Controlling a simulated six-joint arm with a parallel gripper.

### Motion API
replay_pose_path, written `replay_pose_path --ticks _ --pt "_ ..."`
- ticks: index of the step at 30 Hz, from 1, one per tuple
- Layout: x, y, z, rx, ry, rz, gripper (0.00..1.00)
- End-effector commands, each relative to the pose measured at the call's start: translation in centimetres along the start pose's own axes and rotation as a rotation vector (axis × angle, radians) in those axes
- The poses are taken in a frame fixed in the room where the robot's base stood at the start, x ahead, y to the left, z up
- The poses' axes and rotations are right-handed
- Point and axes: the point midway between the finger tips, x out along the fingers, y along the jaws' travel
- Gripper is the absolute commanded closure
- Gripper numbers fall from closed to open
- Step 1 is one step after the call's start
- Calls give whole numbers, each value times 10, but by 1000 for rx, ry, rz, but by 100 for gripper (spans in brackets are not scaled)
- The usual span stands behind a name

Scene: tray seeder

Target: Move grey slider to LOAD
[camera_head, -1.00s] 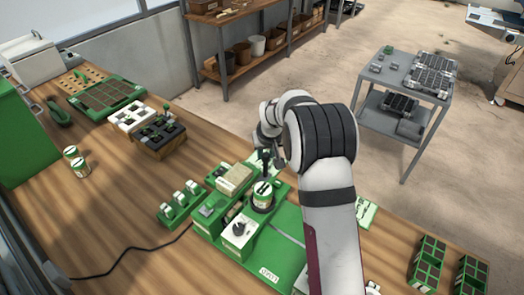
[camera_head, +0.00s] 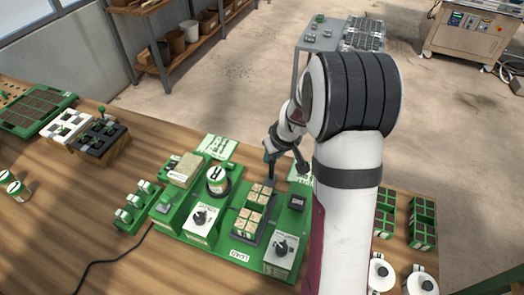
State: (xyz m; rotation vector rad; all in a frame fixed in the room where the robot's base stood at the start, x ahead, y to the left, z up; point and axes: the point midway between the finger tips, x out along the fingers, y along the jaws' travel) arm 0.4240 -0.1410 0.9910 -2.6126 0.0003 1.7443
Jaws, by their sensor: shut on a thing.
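The grey slider (camera_head: 246,238) is a dark carriage bearing several tan-topped blocks. It lies on the green machine base (camera_head: 222,244), between two white boxes with dark knobs. Its near end is close to a white label (camera_head: 240,255), which appears upside down and seems to read LOAD. My gripper (camera_head: 271,172) is at the slider's far end, pointing down, and looks shut on its upright dark grip. The fingertips are small, and the exact contact is hard to see. My arm covers part of the base's right side.
A labelled can (camera_head: 217,178) stands on the base left of the slider. The knob boxes (camera_head: 200,222) and (camera_head: 282,254) flank its near end. A small dark box (camera_head: 297,202) sits to the right. Green trays (camera_head: 422,222) and white rolls (camera_head: 382,272) are farther right.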

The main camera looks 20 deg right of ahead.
Motion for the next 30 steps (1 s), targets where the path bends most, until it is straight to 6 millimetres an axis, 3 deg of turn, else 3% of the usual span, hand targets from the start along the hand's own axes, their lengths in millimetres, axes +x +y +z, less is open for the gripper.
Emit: replay_pose_path --ticks 13,14,18,19,30 --pt "-1 3 4 0 -2 -1 100" --pt "-1 3 4 0 -2 -1 68" --pt "-1 3 3 0 -2 -1 43" --pt "-1 3 3 0 -2 0 40" --pt "-10 3 2 -1 2 1 40"
